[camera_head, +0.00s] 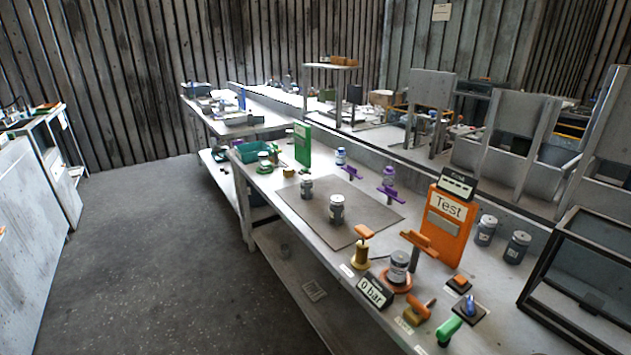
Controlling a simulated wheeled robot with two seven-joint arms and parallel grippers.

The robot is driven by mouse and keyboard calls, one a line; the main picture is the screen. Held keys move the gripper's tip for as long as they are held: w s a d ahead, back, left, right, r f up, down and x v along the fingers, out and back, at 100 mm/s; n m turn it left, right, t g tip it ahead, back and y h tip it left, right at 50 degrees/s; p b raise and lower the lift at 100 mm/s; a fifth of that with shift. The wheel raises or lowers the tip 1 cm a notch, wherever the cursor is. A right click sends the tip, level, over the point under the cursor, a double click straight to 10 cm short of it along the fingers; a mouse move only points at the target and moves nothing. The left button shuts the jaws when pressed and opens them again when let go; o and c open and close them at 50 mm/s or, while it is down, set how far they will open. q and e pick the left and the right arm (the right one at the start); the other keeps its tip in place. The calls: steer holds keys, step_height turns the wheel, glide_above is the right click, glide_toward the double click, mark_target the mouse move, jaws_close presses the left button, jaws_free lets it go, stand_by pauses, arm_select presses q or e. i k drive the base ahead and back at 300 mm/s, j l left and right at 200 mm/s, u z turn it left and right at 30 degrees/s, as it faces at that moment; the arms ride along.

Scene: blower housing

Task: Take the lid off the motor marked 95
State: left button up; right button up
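Several small dark-grey cylinders with lighter tops, which look like motors, are on the long workbench (300,228). Two stand upright on the grey mat: a smaller one (307,187) and a nearer one (337,209). Another cylinder (398,266) sits on an orange round base at the front. Two more stand at the right, one (486,230) behind the other (517,247). Their markings are too small to read, so I cannot tell which is marked 95. Neither of my grippers is in view.
An orange Test panel (447,222) stands behind a "0 bar" display (373,291). Orange-handled (361,233), purple (391,193) and green (448,328) fixtures stand around the mat (365,218). A dark-framed box (583,270) is at the right. The floor (160,240) left of the bench is clear.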

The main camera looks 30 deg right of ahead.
mark_target(306, 189)
steer(key=i+z, duration=0.15)
steer(key=i, duration=0.3)
steer(key=i+j+z, duration=0.2)
steer(key=i, duration=0.25)
steer(key=i+z, duration=0.15)
steer(key=i, duration=0.25)
